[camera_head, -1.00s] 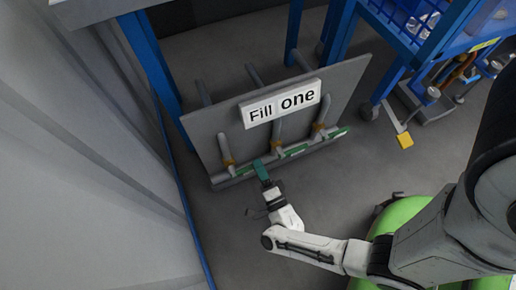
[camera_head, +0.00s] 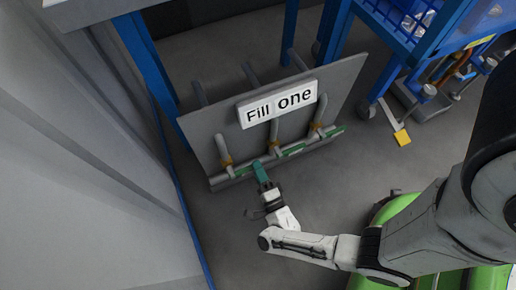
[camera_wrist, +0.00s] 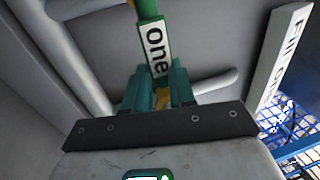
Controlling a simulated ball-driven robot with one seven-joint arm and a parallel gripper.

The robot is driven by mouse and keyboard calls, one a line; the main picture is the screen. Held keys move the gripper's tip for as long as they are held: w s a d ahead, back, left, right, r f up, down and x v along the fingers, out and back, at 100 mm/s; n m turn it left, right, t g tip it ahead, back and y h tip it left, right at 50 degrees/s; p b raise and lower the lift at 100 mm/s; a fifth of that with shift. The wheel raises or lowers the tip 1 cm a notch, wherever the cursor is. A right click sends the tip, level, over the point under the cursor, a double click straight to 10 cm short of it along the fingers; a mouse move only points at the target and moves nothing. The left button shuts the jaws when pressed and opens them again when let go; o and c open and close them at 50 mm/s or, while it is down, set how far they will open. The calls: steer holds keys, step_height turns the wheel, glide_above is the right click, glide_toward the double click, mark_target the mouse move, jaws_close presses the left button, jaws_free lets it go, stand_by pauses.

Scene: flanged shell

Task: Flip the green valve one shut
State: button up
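The green valve handle labelled "one" (camera_wrist: 155,48) shows in the wrist view, rising from between and beyond my gripper's teal fingertips (camera_wrist: 161,84). A yellow part shows in the gap between the fingers. In the head view my gripper (camera_head: 261,172) is low at the front of the grey panel, at the leftmost green valve handle (camera_head: 244,171). The fingers stand close to the handle's lower end, and whether they press on it is hidden. The valve's pivot is not clear in either view.
Two more green valve handles, a middle one (camera_head: 293,150) and a right one (camera_head: 335,132), sit along the panel (camera_head: 205,135). A white "Fill one" sign (camera_head: 278,103) is above. Grey pipes run beside the handle. Blue shelving stands at the right, and the floor before the panel is clear.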

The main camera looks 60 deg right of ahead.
steer(key=o, duration=0.3)
steer(key=shift+o, duration=0.2)
steer(key=v, duration=0.7)
steer(key=shift+s+a, duration=0.2)
steer(key=shift+f, duration=0.15)
